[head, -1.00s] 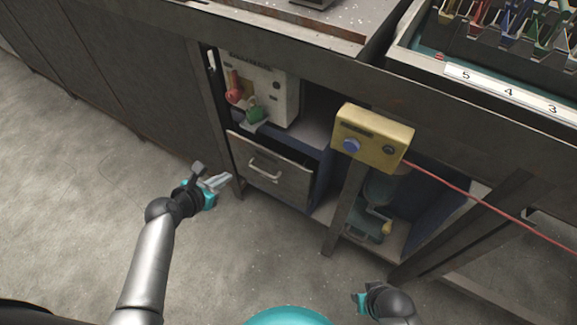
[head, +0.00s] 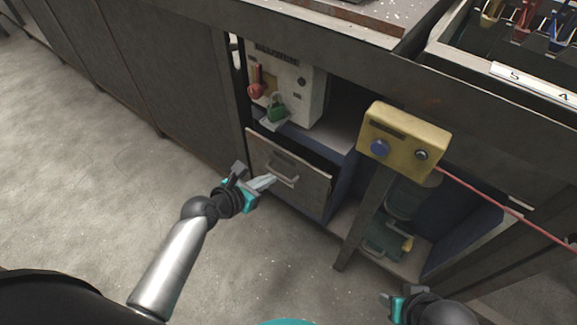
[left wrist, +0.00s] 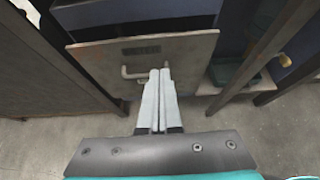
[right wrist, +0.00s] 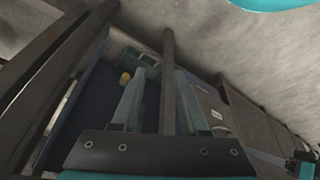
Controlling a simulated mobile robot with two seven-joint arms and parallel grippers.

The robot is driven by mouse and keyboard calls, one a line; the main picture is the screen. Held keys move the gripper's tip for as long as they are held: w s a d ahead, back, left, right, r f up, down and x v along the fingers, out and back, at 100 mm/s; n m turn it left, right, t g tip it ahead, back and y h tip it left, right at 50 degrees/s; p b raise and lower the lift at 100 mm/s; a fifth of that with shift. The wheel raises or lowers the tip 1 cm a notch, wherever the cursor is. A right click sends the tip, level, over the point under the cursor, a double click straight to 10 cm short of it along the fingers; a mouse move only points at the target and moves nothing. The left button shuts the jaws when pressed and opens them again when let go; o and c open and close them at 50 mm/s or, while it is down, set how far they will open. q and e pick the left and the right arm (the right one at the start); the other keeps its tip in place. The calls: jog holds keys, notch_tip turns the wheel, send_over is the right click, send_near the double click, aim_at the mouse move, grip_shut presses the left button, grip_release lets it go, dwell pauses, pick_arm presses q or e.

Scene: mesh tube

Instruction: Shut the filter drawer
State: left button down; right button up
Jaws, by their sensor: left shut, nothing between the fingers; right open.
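The filter drawer (head: 311,194) has a grey front with a bar handle (head: 284,168). It stands partly pulled out under the workbench, with a dark gap above its front. In the left wrist view the drawer front (left wrist: 195,48) spans the upper middle, its handle (left wrist: 130,72) partly behind my fingers. My left gripper (head: 274,179) is shut and empty, its tips in front of the drawer near the handle; I cannot tell whether they touch. My right gripper (head: 388,298) is at the lower right, open and empty, also in the right wrist view (right wrist: 159,75).
A white box (head: 300,90) with a red lever and green padlock sits above the drawer. A yellow control box (head: 405,140) with a red cable hangs right of it, above a bench leg (head: 362,225). The floor at left is clear.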

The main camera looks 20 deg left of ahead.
aim_at(295, 161)
pick_arm(q)
jog(key=shift+w+r+b+x, duration=0.1)
jog(key=shift+r+b+x, duration=0.1)
jog(key=shift+b+x, duration=0.85)
jog(key=shift+w+r+b+x, duration=0.15)
jog(key=shift+b+x, duration=0.35)
jog(key=shift+x, duration=1.15)
jog(key=shift+w+r+b+x, duration=0.1)
jog(key=shift+r+b+x, duration=0.15)
jog(key=shift+b+x, duration=0.8)
jog(key=shift+w+d+f, duration=0.1)
jog(key=shift+w+d, duration=0.25)
jog(key=shift+w, duration=0.4)
pick_arm(e)
jog(key=w+a+r+t+y, duration=0.3)
jog(key=w+a+r+t, duration=0.1)
jog(key=w+a+t, duration=0.1)
jog(key=shift+a+r+n+t, duration=0.3)
jog(key=shift+a+t, duration=0.2)
jog(key=shift+a, duration=0.2)
